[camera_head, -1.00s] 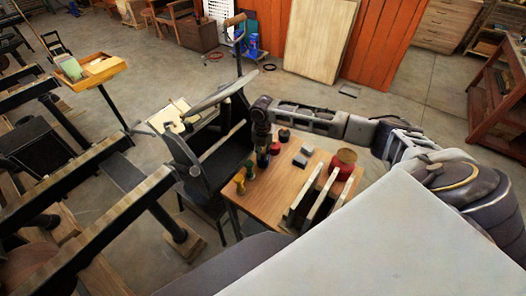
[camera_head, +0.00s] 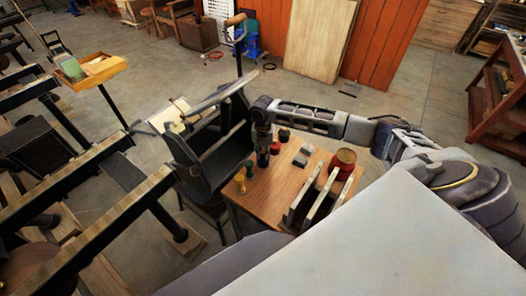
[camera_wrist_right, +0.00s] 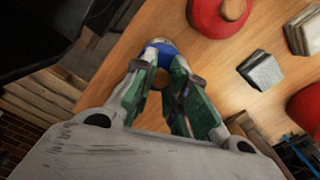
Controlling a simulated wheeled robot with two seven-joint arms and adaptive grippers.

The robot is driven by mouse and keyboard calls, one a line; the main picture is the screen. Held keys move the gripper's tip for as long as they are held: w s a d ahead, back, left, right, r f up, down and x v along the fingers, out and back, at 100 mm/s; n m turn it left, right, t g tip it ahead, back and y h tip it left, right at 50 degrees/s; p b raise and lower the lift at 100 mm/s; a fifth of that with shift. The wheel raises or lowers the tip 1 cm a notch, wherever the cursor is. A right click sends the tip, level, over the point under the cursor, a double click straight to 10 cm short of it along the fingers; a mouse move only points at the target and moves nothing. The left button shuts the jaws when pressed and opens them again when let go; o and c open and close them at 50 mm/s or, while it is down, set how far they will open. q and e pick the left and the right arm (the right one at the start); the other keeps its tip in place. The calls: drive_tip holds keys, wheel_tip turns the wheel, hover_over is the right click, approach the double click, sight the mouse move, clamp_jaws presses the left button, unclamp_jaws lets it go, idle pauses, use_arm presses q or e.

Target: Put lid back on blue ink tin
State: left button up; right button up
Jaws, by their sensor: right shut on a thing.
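My right gripper (camera_head: 262,139) reaches in from the right over the far left part of the wooden table (camera_head: 270,200). In the right wrist view its green fingers (camera_wrist_right: 168,66) are shut on a blue piece at their tips, which I take to be the blue lid (camera_wrist_right: 160,45). Blue also shows below the gripper in the head view (camera_head: 262,159). The fingers hide much of it, so I cannot tell lid from tin or whether they touch. My left gripper is not in view.
Red (camera_head: 275,148), black (camera_head: 284,135), green (camera_head: 250,168) and yellow (camera_head: 240,181) pieces stand close by. Grey blocks (camera_head: 302,157), a larger red tin (camera_head: 343,161) and upright boards (camera_head: 316,196) are to the right. A black press (camera_head: 205,150) stands at the left edge.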

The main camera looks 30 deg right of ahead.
drive_tip(key=shift+f+p, duration=0.2)
drive_tip(key=shift+p, duration=0.85)
idle(2.1)
idle(0.3)
drive_tip(key=o, duration=1.3)
drive_tip(key=shift+o, duration=0.2)
drive_tip(key=shift+r, duration=0.15)
drive_tip(key=shift+r+p, duration=1.1)
drive_tip(key=shift+p, duration=0.15)
drive_tip(key=shift+r, duration=2.3)
